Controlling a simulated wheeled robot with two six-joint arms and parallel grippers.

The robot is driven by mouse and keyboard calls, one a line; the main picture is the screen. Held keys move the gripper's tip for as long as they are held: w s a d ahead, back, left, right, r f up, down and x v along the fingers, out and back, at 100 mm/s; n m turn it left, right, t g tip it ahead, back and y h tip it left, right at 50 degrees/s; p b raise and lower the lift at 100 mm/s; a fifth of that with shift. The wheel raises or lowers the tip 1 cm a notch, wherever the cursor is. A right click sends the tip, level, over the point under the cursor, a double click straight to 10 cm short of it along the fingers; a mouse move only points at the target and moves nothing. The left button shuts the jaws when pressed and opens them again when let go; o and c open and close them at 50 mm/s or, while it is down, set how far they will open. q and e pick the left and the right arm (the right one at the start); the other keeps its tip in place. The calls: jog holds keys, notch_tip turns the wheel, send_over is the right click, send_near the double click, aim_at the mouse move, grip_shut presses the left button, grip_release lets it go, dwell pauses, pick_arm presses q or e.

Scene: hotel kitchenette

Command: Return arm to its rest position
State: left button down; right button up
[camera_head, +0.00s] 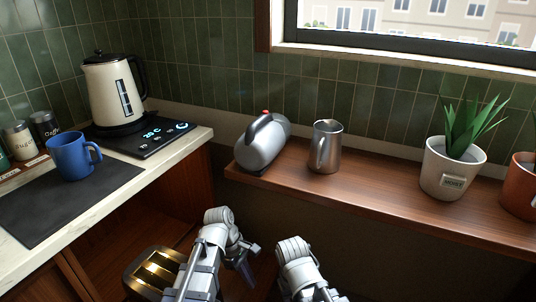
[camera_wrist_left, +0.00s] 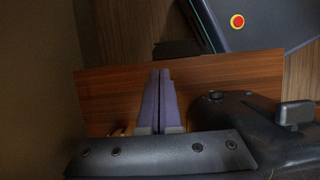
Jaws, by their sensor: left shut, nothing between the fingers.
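My left arm comes up from the bottom of the head view, and its gripper (camera_head: 246,274) hangs low in front of the counter, pointing down. In the left wrist view the two purple-grey fingers (camera_wrist_left: 161,72) lie together, shut and empty. A brown wooden surface shows behind the fingers. My left gripper is apart from the things on the counter and shelf. Part of my right arm shows at the bottom centre of the head view, but its gripper is not visible.
A blue mug (camera_head: 71,157) stands on a black mat (camera_head: 37,213). A cream kettle (camera_head: 112,92) is behind it.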

pick_arm(q)
jog(key=s+d+f+m+t+y, duration=0.1)
jog(key=s+m+y, duration=0.5)
jog(key=m, duration=1)
notch_tip(320, 180, up, 32)
jog(key=m+h+p, duration=0.1)
jog(key=p, duration=3.1)
jog(key=shift+s+r+p, duration=0.15)
jog(key=shift+s+p, duration=0.2)
jog(key=shift+s, duration=0.1)
pick_arm(e)
notch_tip(320, 180, up, 33)
jog(key=shift+f, duration=0.15)
pick_arm(q)
jog(key=shift+d, duration=0.1)
pick_arm(e)
jog(key=shift+a, duration=0.1)
